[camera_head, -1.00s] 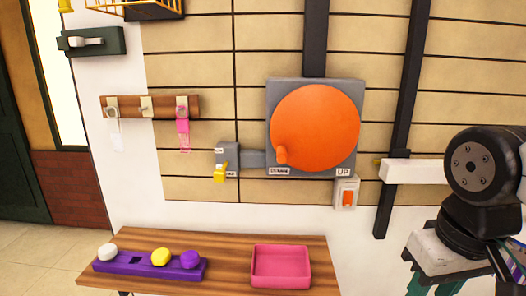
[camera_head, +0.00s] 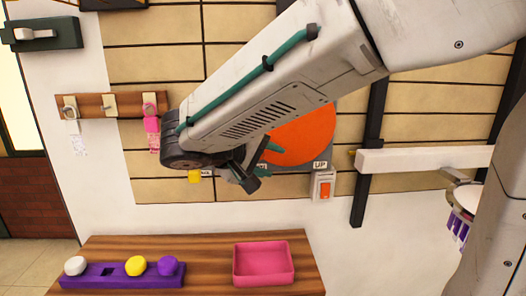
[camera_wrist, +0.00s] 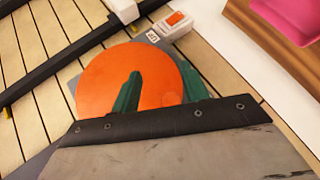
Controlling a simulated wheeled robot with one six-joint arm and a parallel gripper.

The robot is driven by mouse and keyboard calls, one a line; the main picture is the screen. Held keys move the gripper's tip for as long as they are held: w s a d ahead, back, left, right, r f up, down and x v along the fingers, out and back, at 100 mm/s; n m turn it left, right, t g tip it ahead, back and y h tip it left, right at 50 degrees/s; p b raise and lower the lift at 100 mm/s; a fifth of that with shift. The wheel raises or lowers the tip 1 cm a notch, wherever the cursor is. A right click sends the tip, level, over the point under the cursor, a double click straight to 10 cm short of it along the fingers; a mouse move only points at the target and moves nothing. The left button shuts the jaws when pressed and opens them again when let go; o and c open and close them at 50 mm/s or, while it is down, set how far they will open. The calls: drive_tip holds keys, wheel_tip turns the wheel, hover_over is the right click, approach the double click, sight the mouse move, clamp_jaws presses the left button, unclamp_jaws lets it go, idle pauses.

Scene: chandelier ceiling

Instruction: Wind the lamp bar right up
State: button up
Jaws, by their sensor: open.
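An orange winding disc (camera_head: 305,137) is mounted on a grey wall plate, with an UP label (camera_head: 320,165) at its lower right; the disc also shows in the wrist view (camera_wrist: 105,80). Its knob, seen lower left earlier, is hidden now. My gripper (camera_wrist: 160,92) is open, its green fingers in front of the disc. In the head view my gripper (camera_head: 266,152) is at the disc's lower left, partly covered by my arm. Whether it touches the disc or knob I cannot tell. A white bar (camera_head: 425,160), possibly the lamp bar, runs right from a dark upright.
A switch box (camera_head: 323,187) with an orange rocker is below the UP label. A yellow piece (camera_head: 195,177) shows below my wrist. A wooden shelf (camera_head: 210,275) bears a pink tray (camera_head: 263,281) and a purple block (camera_head: 110,283) with knobs. A hook rail (camera_head: 85,107) holds tags.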

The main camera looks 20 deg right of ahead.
drive_tip(key=w+a+r+t+h, duration=0.1)
drive_tip(key=w+a+t, duration=0.1)
drive_tip(key=w+a, duration=0.25)
drive_tip(key=shift+n, duration=0.3)
drive_tip(key=x, duration=0.7)
drive_tip(key=shift+s+d+r, duration=0.1)
drive_tip(key=shift+d+r, duration=0.05)
drive_tip(key=shift+d, duration=0.15)
clamp_jaws()
